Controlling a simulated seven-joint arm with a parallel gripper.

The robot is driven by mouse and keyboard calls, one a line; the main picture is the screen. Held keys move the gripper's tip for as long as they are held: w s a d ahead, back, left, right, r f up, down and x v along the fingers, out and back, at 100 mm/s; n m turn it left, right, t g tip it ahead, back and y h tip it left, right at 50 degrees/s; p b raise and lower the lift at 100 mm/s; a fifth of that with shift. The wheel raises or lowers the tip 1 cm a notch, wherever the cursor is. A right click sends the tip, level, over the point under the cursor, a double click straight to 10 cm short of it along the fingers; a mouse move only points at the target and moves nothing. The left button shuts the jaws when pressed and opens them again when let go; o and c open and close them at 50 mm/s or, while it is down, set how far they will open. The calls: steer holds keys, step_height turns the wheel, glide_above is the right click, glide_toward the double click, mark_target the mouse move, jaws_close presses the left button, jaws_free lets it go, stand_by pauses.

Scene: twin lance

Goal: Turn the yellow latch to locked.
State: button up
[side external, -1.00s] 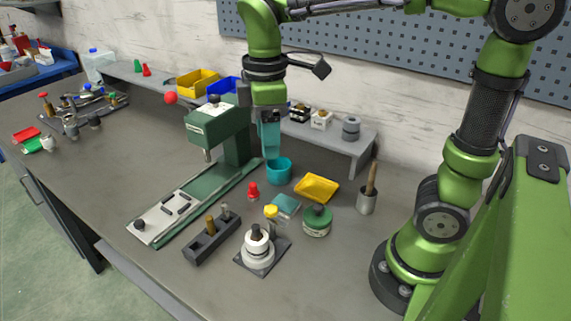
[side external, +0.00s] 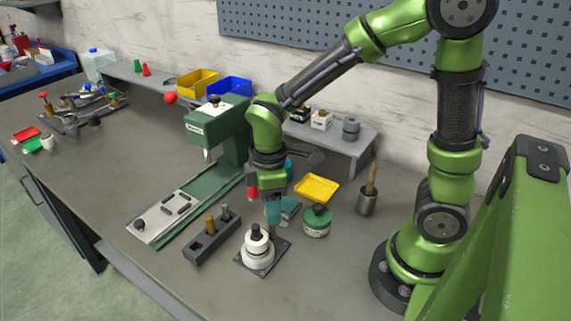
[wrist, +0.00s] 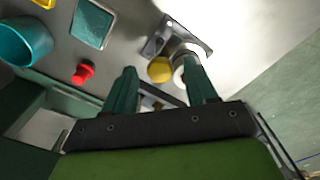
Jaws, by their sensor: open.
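The yellow latch shows in the wrist view as a round yellow knob (wrist: 160,69) beside a white round part (wrist: 179,74) on a dark base plate. In the side view the white stepped fixture (side external: 257,250) with a dark top stands on its dark plate, and my gripper hides the yellow knob. My gripper (side external: 273,222) points down just behind the fixture. In the wrist view my gripper (wrist: 162,68) is open, with its teal fingers on either side of the yellow knob. I cannot tell whether the fingers touch it.
A green-lidded jar (side external: 317,220) stands close right of the gripper. A dark block with pegs (side external: 212,236) lies to the left, and the green press (side external: 221,130) stands behind. A yellow tray (side external: 317,187) and a teal cup (wrist: 24,40) are nearby.

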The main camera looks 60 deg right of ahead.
steer(key=c, duration=1.1)
steer(key=shift+o, duration=0.2)
steer(key=shift+m, duration=0.4)
steer(key=m, duration=0.3)
steer(key=shift+m, duration=0.3)
steer(key=m, duration=0.4)
steer(key=shift+m, duration=0.3)
steer(key=m, duration=0.4)
steer(key=shift+m, duration=2.4)
